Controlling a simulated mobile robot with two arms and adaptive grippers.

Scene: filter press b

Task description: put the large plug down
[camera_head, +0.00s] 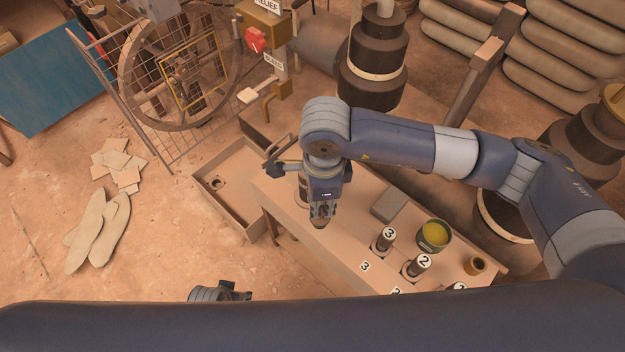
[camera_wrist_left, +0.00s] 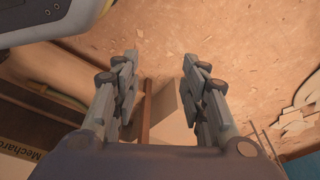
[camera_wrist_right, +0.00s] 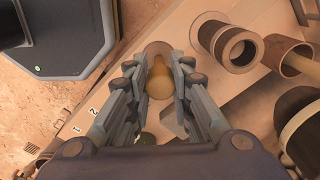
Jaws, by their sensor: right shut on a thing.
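My right gripper (camera_head: 322,212) is over the left part of the wooden bench (camera_head: 345,262). It is shut on a brown, rounded plug (camera_head: 320,223), whose lower end shows below the fingers. In the right wrist view the plug (camera_wrist_right: 158,82) sits between the two fingers of the right gripper (camera_wrist_right: 160,72), with a wider round brown end beyond them. I cannot tell whether it touches the bench top. My left gripper (camera_wrist_left: 158,70) is open and empty in the left wrist view; in the head view only a small part of it shows above my left arm.
On the bench stand plugs tagged 3 (camera_head: 385,238) and 2 (camera_head: 418,264), a tin with yellow contents (camera_head: 434,236), a small brown cup (camera_head: 476,266) and a grey block (camera_head: 388,205). An open tray (camera_head: 232,222) adjoins its left side. Bench space around the printed 3 is clear.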

